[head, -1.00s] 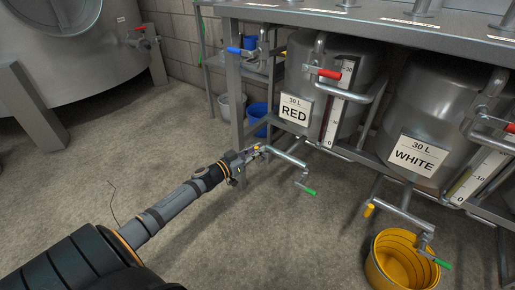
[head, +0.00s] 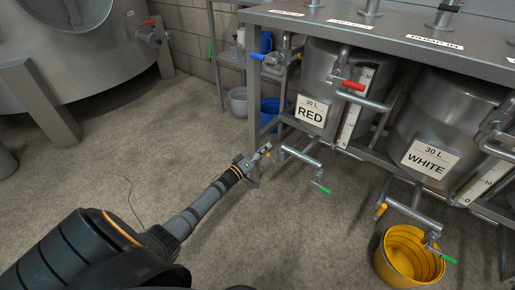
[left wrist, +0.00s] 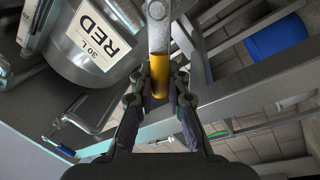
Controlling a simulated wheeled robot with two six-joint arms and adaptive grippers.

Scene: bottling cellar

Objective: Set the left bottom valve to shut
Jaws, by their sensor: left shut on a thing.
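The left bottom valve sits at the near end of the outlet pipe (head: 301,157) under the RED tank (head: 318,92). Its lever has a yellow grip, which shows in the left wrist view (left wrist: 160,78) with the metal lever (left wrist: 158,28) running up from it. My left gripper (head: 264,153) is at that lever, low beside the frame's leg. In the left wrist view its fingers (left wrist: 160,92) stand on both sides of the yellow grip, shut on it. In the head view, the fingers partly hide the grip. My right gripper is not in view.
To the right are the WHITE tank's yellow-handled valve (head: 381,210) and a yellow bucket (head: 389,270). The steel frame leg (head: 254,125) stands close to my gripper. Red and blue levers sit above. The floor at left is clear.

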